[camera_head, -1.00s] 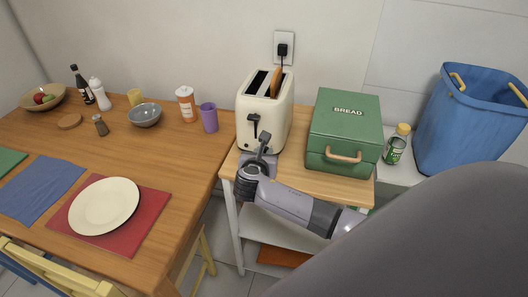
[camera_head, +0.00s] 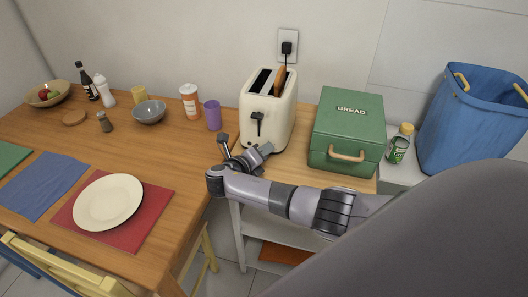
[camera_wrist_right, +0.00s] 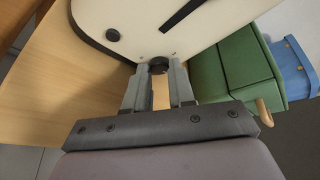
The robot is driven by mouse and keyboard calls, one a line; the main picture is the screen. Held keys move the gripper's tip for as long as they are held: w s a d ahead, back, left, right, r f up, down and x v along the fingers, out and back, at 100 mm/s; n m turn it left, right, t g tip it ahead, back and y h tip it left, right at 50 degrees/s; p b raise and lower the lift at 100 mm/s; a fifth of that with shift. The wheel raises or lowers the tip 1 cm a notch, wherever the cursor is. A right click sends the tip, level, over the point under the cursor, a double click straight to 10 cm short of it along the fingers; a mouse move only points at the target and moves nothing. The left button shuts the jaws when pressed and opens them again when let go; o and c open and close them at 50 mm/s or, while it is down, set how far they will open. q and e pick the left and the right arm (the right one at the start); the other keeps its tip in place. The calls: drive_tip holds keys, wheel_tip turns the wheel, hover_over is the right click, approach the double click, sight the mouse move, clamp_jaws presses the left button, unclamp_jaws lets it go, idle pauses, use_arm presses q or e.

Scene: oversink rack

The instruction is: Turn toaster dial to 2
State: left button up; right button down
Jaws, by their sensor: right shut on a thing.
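The cream toaster (camera_head: 266,108) stands on the wooden cart top, with a slice of bread (camera_head: 279,79) in a slot and a black lever (camera_head: 257,119) on its front. In the wrist view its pale front (camera_wrist_right: 145,28) fills the top. My right gripper (camera_head: 262,150) is low at the toaster's front. The dial's markings and setting cannot be read. My left gripper is not in view.
A green bread box (camera_head: 346,131) stands close to the right of the toaster. A jar (camera_head: 400,143) and a blue bin (camera_head: 474,118) are farther right. A purple cup (camera_head: 212,115) stands on the dining table to the left. A power plug (camera_head: 287,47) is behind the toaster.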

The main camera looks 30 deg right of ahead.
drive_tip(key=n, duration=0.1)
drive_tip(key=n+g+h, duration=0.1)
drive_tip(key=shift+w+a+f+n, duration=0.1)
drive_tip(key=shift+f+n, duration=0.05)
drive_tip(key=shift+n, duration=0.15)
drive_tip(key=shift+h, duration=0.3)
drive_tip(key=c, duration=1)
unclamp_jaws()
drive_tip(key=shift+o, duration=0.2)
drive_tip(key=v, duration=0.7)
drive_tip(key=shift+a, duration=0.1)
